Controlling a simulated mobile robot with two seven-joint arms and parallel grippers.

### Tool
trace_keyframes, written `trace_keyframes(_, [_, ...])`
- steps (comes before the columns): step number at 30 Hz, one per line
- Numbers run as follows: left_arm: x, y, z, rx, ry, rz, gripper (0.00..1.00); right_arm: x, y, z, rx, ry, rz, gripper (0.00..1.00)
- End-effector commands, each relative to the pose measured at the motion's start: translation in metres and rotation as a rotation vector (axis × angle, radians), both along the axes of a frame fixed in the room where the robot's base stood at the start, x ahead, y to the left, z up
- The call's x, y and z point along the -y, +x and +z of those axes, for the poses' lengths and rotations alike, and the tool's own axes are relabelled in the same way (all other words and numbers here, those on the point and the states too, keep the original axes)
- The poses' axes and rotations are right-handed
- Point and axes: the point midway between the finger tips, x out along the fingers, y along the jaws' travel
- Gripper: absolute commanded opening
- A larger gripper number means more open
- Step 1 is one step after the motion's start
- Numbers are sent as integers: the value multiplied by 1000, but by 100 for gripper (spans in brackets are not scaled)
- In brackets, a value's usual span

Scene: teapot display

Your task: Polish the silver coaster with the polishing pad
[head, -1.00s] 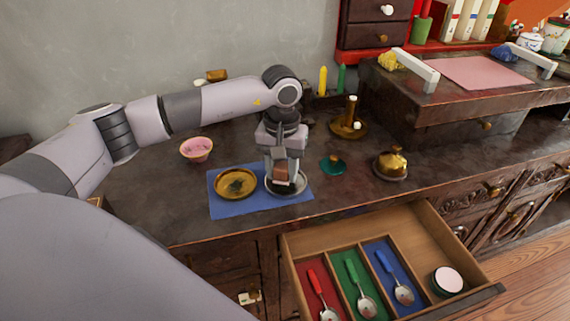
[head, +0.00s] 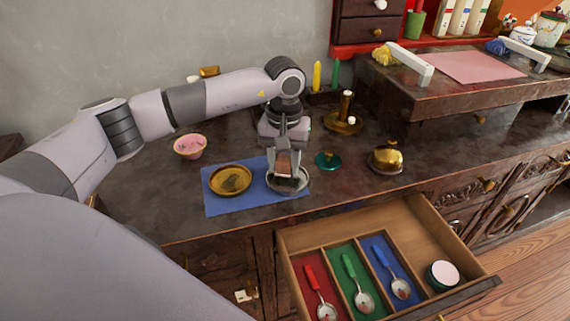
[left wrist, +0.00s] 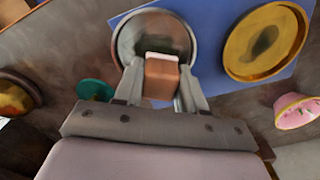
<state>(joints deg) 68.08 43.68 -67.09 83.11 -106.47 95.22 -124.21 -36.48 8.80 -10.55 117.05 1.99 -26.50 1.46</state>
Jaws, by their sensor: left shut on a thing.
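The silver coaster (head: 301,184) lies on the right part of the blue mat (head: 218,205), with a dark smudge on its face; it also shows in the left wrist view (left wrist: 128,37). My left gripper (head: 286,174) is over the coaster, pointing down, shut on the polishing pad (left wrist: 161,80), a small brown block with a white edge. The pad (head: 284,163) is over the coaster's near part in the wrist view; I cannot tell whether it touches. The gripper hides part of the coaster. My right gripper is not in view.
A gold coaster (head: 231,191) with a dark patch lies left on the mat. A pink bowl (head: 190,147), teal lid (head: 327,160) and brass bell-shaped piece (head: 386,160) stand nearby. An open drawer (head: 425,222) with several spoons juts out in front.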

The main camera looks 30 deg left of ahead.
Motion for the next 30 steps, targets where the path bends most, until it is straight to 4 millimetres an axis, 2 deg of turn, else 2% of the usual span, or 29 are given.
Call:
trace_keyframes(4, [-10, -4, -1, 1, 1, 2, 16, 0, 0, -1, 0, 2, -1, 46])
trace_keyframes(8, [-12, -6, -1, 1, 0, 0, 16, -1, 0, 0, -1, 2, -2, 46])
trace_keyframes(17, [-6, -21, -3, -1, 1, 0, 16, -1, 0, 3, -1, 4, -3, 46])
trace_keyframes(25, [8, -16, -2, -1, -1, -2, 16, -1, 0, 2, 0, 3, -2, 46])
trace_keyframes(30, [9, -12, -2, 0, 0, 1, 16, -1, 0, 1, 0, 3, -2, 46])
